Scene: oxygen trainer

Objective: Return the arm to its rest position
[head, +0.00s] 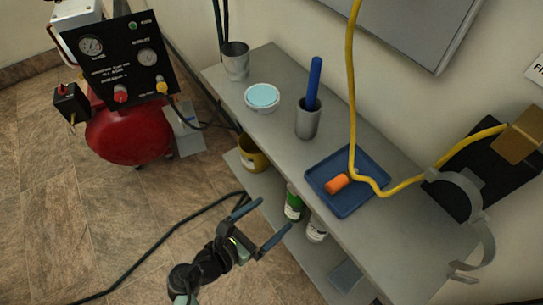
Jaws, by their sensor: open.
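My gripper (262,226) is at the lower middle of the head view, in front of the grey shelf unit. Its two blue fingers are spread apart with nothing between them. The black wrist and lower arm (200,268) run down to the bottom edge. The gripper appears beside the lower shelf, near a green bottle (293,207) and a white bottle (316,230), and I cannot tell the exact gap. No rest position marker shows.
The grey tabletop (385,235) holds metal cups, a light blue-lidded tub (262,97) and a blue tray (322,178) with an orange piece (337,183). A yellow hose (352,90) crosses it. A red tank (128,135) with a gauge panel stands left. A dark cable lies on open floor.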

